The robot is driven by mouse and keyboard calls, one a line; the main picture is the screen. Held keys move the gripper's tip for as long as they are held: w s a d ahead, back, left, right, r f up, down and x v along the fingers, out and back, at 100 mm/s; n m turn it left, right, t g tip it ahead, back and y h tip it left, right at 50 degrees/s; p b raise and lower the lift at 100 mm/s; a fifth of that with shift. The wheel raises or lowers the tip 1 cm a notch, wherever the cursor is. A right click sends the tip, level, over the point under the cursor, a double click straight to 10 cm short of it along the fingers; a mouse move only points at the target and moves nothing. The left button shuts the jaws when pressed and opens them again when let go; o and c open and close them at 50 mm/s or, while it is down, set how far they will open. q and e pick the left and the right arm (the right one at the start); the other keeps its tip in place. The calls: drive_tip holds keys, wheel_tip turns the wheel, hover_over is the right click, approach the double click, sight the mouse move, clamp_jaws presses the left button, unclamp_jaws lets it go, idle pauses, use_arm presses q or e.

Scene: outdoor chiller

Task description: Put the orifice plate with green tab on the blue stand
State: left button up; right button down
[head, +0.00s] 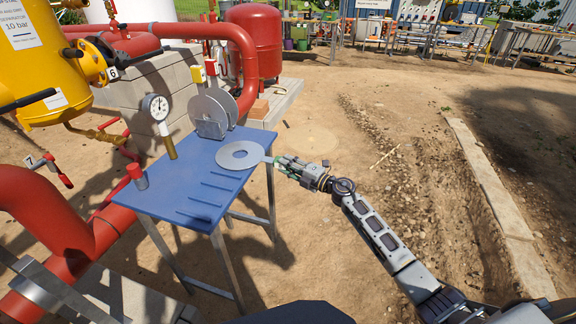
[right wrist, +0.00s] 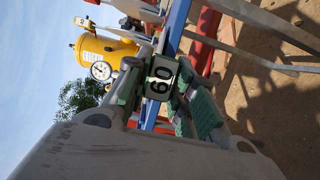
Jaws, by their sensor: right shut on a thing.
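A flat grey ring-shaped orifice plate (head: 232,162) lies roughly level over the right edge of the blue stand (head: 180,168); I cannot tell whether it touches the top. My right gripper (head: 279,161) comes in from the right and is shut on the plate's tab. The plate's disc is hard to make out there. My left gripper is not in view.
Two discs (head: 207,112) with yellow and red tabs stand upright in a metal holder at the stand's back. A pressure gauge (head: 156,106) and a red-topped cylinder (head: 137,175) are at its left. Red pipes (head: 42,215) run left. Open dirt ground (head: 350,125) lies to the right.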

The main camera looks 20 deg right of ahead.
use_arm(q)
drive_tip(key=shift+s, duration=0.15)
use_arm(e)
drive_tip(key=shift+r, duration=0.1)
drive_tip(key=c, duration=1.2)
unclamp_jaws()
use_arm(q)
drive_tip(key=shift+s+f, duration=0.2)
use_arm(e)
drive_tip(key=shift+o, duration=0.4)
drive_tip(key=o, duration=0.5)
drive_tip(key=shift+s+d, duration=0.1)
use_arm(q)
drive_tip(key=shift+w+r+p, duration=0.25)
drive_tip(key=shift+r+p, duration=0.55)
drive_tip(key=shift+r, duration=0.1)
use_arm(e)
drive_tip(key=v, duration=0.6)
drive_tip(key=shift+s+d, duration=0.2)
drive_tip(key=shift+s, duration=0.15)
